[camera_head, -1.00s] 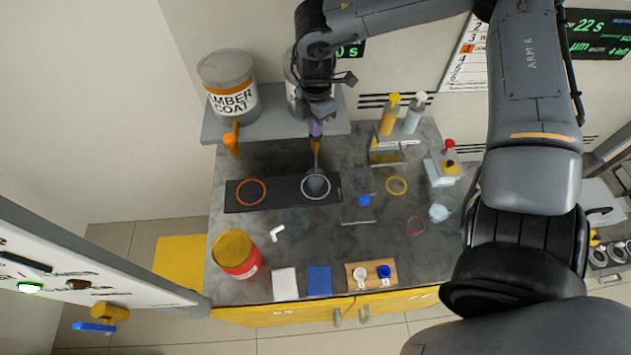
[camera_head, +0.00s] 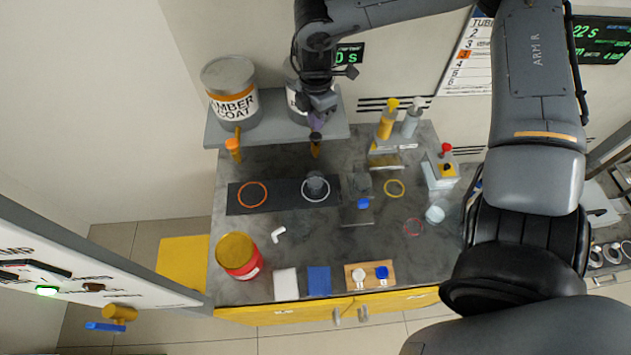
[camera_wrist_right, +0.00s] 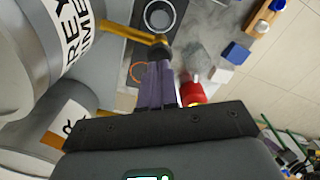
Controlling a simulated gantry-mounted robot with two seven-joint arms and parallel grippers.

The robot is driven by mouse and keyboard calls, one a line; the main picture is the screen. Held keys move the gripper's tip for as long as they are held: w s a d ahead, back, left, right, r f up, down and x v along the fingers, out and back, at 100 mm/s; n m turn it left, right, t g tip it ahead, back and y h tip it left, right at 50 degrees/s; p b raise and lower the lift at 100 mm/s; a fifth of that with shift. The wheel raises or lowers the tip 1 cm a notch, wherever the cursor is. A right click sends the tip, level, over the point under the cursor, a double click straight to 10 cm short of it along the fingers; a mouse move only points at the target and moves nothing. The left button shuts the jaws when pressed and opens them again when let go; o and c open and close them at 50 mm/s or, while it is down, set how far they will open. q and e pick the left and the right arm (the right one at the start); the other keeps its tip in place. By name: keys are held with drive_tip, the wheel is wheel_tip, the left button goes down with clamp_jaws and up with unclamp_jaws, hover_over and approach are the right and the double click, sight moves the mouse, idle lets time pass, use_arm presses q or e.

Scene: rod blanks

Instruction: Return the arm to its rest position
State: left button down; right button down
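My right arm (camera_head: 535,110) reaches across the top of the head view. Its gripper (camera_head: 316,130) hangs in front of the second can (camera_head: 292,90), just above that can's yellow tap (camera_head: 315,150). In the right wrist view the purple fingers (camera_wrist_right: 158,85) lie together with nothing visible between them. Their tips appear close to the yellow tap lever (camera_wrist_right: 140,35); whether they touch it I cannot tell. A grey cup (camera_head: 317,183) stands inside the white ring below the tap. My left gripper is out of view.
The amber coat can (camera_head: 230,90) shares the grey shelf (camera_head: 215,130) with the second can. A red can (camera_head: 238,258), bottles (camera_head: 388,118) and a red-buttoned box (camera_head: 440,170) stand on the worktop. A white panel (camera_head: 80,285) is at the lower left.

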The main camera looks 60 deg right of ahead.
wheel_tip(320, 180, up, 3)
drive_tip(key=shift+f+p, duration=0.1)
drive_tip(key=shift+p, duration=0.45)
drive_tip(key=shift+f, duration=0.1)
